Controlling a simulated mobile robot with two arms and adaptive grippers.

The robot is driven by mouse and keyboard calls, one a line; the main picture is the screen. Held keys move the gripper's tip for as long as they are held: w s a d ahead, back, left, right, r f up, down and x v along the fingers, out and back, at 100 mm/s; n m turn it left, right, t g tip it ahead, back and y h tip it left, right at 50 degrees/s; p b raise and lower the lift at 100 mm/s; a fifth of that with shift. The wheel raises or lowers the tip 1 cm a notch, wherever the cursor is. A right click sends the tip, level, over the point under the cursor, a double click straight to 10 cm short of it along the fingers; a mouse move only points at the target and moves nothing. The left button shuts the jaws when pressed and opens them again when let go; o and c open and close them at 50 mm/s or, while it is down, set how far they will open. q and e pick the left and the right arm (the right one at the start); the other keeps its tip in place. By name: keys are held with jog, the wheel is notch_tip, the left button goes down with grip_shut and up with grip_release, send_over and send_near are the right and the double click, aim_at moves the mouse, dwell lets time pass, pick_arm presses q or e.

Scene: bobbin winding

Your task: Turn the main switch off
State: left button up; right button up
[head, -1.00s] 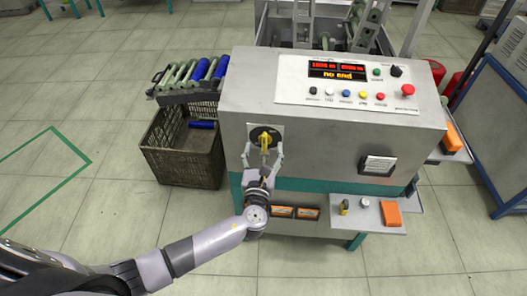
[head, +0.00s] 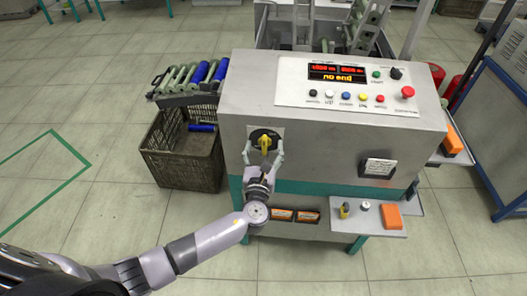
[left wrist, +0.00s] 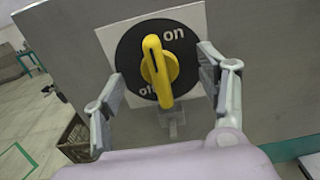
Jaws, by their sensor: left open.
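The main switch is a yellow handle (head: 265,143) on a black round plate on the front of the grey machine. In the left wrist view the yellow handle (left wrist: 158,72) stands nearly upright, its top leaning slightly left. The word "on" is at the plate's upper right and "off" at its lower left, partly covered by the handle. My left gripper (head: 263,158) is open in front of the switch. In the left wrist view its fingers (left wrist: 165,90) stand on both sides of the handle, with visible gaps. My right gripper is not in view.
The machine's top panel (head: 345,85) has several buttons, a red knob and a display reading "no end". A dark crate (head: 180,165) stands left of the machine. A low shelf (head: 365,223) at the right holds an orange block (head: 391,216).

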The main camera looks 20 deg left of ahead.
pick_arm(q)
jog(key=shift+w+a, duration=0.1)
jog(key=shift+w, duration=0.35)
jog(key=shift+c, duration=0.2)
grip_shut()
jog(key=shift+f+n+b, duration=0.15)
jog(key=shift+n+b, duration=0.45)
jog(key=shift+b, duration=0.05)
jog(key=shift+n+b, duration=0.8)
jog(key=shift+n, duration=0.5)
